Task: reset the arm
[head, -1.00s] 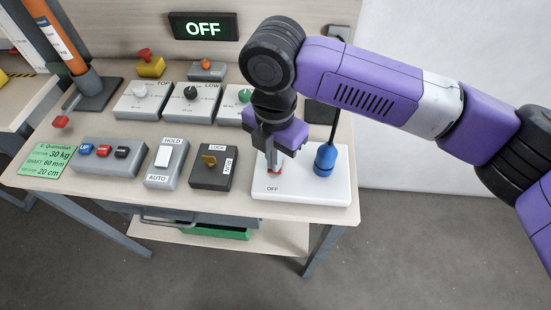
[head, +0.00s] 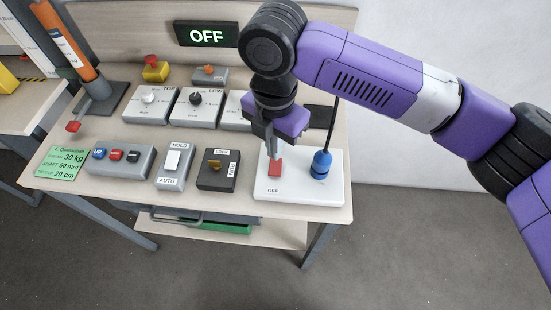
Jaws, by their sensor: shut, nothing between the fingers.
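My purple arm reaches in from the right. My gripper (head: 273,152) is shut and empty, pointing down just above a red rocker switch (head: 275,168). Whether the fingertips touch the switch I cannot tell. The switch sits on a white plate (head: 300,190) marked OFF at the front right of the bench. A blue plug-like piece (head: 321,165) with a black cable stands upright on the same plate, right of my gripper.
Left of the plate sit a black LOCK/RUN box (head: 217,170), a HOLD/AUTO switch (head: 173,166) and a button box (head: 123,160). Behind are dial boxes (head: 194,106), a red-and-yellow button (head: 155,68) and an OFF display (head: 207,35). Free floor (head: 420,250) lies right of the bench.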

